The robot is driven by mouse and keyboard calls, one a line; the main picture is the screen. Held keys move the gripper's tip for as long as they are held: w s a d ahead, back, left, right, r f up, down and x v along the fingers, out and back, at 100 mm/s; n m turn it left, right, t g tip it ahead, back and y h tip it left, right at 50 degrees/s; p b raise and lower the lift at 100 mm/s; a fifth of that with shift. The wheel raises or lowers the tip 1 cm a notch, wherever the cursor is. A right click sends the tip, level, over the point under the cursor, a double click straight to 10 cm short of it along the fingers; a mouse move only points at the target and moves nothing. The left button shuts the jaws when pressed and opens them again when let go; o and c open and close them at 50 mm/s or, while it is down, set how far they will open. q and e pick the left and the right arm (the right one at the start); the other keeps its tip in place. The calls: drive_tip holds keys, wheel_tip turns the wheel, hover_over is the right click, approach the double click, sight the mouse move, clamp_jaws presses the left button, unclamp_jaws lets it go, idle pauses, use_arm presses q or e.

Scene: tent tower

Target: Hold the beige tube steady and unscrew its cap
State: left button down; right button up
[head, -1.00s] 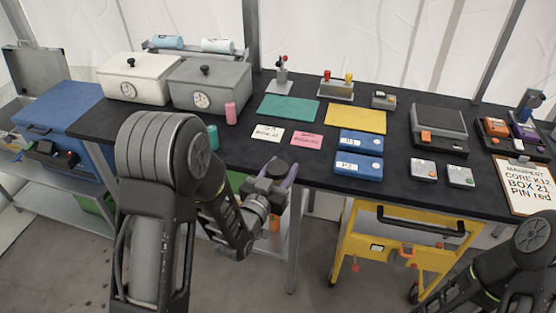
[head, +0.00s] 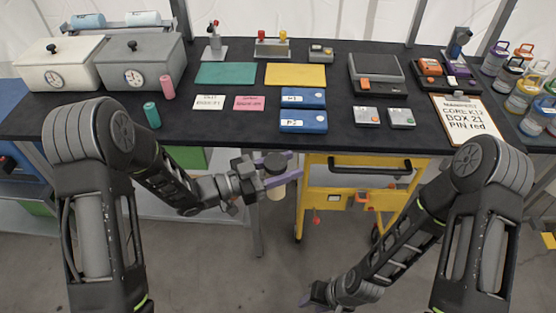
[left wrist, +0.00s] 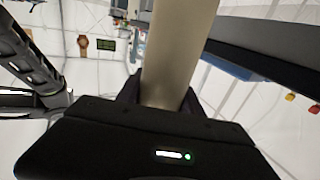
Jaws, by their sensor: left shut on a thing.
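The beige tube (head: 277,192) is in my left gripper (head: 280,170), in front of the table's front edge and below its top. In the left wrist view the tube (left wrist: 180,50) is a long beige shaft between the fingers. My right gripper (head: 317,296) is low at the bottom of the head view, well below the tube and apart from it. Its fingers are small and partly cut off, so I cannot tell whether they are open.
The dark table (head: 215,150) holds a pink tube (head: 167,87), a green tube (head: 152,115), two blue boxes (head: 303,121), and a clipboard (head: 470,125). A yellow cart (head: 330,178) stands under the table, right of my left gripper. Floor is clear between my arms.

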use_arm(q)
drive_tip(key=shift+w+a+r+t, duration=0.15)
drive_tip(key=shift+w+r+t, duration=0.1)
drive_tip(key=shift+w+t, duration=0.1)
drive_tip(key=w+a+r+n+t+y, duration=0.1)
drive_tip(key=w+a+n+t+y, duration=0.3)
drive_tip(key=a+n+y, duration=0.2)
drive_tip(key=w+a+r+n+t+y, duration=0.1)
drive_tip(key=w+a+n+t+y, duration=0.3)
drive_tip(key=a+y, duration=0.6)
drive_tip(key=a+n+t, duration=0.1)
drive_tip(key=a+n, duration=0.1)
drive_tip(key=shift+r+n, duration=0.15)
drive_tip(key=shift+n, duration=0.15)
